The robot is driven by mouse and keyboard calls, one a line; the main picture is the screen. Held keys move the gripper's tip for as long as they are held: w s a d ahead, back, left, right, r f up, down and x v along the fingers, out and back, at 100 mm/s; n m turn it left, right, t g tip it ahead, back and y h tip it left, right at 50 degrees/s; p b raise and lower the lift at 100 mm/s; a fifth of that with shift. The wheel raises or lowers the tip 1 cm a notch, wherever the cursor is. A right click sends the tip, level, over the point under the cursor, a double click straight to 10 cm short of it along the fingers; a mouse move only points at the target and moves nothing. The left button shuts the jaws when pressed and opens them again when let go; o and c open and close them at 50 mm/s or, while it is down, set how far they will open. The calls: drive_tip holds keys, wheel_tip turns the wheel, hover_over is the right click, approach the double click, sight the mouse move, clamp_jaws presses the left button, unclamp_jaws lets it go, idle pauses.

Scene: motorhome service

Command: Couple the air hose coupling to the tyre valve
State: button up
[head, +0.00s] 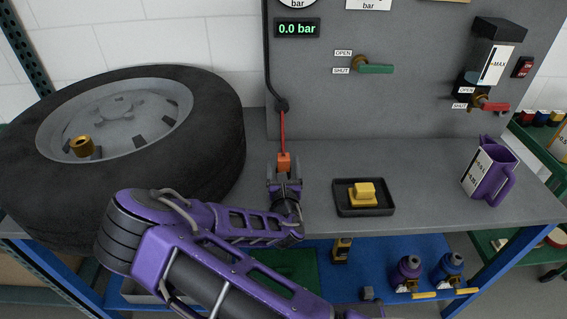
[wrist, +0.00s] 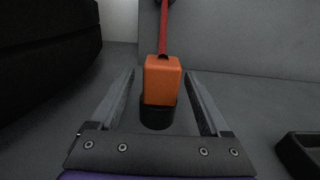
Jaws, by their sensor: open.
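The orange air hose coupling (head: 284,163) hangs on a red hose (head: 282,131) in front of the grey panel. In the wrist view the coupling (wrist: 162,82) has a black lower end and sits between the two fingers, with a gap on each side. My gripper (head: 284,180) is open around it; it also shows in the wrist view (wrist: 161,100). The tyre (head: 215,140) lies on the bench at the left. A brass tyre valve (head: 82,147) stands up from its grey rim, well apart from the coupling.
A black tray (head: 385,208) with a yellow block (head: 362,194) lies right of my gripper. A purple jug (head: 488,172) stands further right. A green-handled valve (head: 375,69) is on the panel beside OPEN and SHUT labels. The display (head: 297,28) reads 0.0 bar.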

sight(284, 156)
clamp_jaws()
idle(0.3)
wheel_tip(284, 156, up, 10)
drive_tip(key=shift+r+p, duration=0.1)
drive_tip(key=shift+p, duration=0.45)
